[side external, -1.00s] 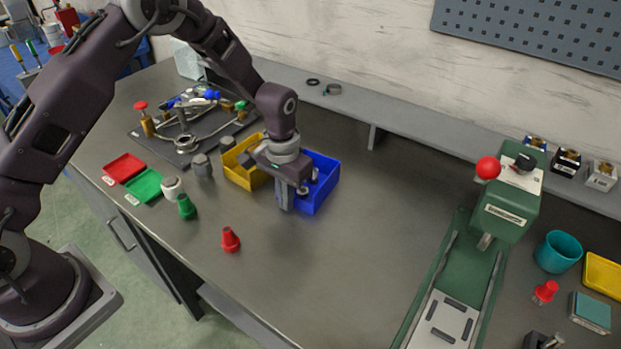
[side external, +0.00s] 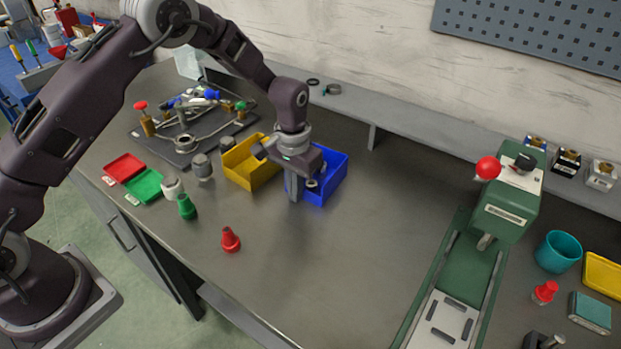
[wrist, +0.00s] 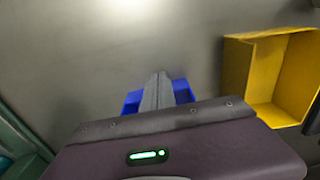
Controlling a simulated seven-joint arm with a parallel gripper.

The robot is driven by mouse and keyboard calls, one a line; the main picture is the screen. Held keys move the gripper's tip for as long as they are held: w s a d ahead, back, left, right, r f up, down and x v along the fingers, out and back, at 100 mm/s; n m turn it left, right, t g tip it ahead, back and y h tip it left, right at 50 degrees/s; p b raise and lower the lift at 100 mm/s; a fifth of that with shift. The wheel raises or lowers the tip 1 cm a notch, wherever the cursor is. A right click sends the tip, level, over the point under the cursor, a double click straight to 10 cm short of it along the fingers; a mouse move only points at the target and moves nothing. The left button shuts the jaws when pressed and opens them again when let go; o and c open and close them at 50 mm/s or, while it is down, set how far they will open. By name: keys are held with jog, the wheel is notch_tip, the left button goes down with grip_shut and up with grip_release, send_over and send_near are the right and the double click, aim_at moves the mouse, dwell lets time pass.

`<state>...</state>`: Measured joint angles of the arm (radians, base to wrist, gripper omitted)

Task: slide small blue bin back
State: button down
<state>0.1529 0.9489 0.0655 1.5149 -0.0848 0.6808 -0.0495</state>
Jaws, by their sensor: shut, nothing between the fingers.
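The small blue bin (side external: 336,172) sits on the grey bench, right of the yellow bin, with a small part visible inside it. My gripper (side external: 295,198) is shut and empty, pointing down at the bin's front side. In the side external view its fingers overlap the bin's front left wall; I cannot tell for sure whether they touch it. In the wrist view the shut fingers (wrist: 157,92) cover the middle of the blue bin (wrist: 183,91), and only its two sides show.
The yellow bin (side external: 238,165) stands close on the left and also shows in the wrist view (wrist: 250,70). A raised grey shelf (side external: 420,140) runs along the wall behind. A red cone-shaped part (side external: 230,240) stands in front. The bench right of the bin is clear up to the green press (side external: 480,240).

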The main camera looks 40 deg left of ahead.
aim_at(309, 183)
jog(key=shift+w, duration=0.4)
jog(key=shift+w+d, duration=0.1)
jog(key=shift+w, duration=0.9)
jog(key=shift+w, duration=0.15)
jog(key=shift+w, duration=0.85)
jog(key=shift+w, duration=0.1)
jog(key=shift+w+d, duration=0.1)
jog(key=shift+w, duration=0.8)
jog(key=shift+w+d, duration=0.1)
jog(key=shift+w, duration=0.9)
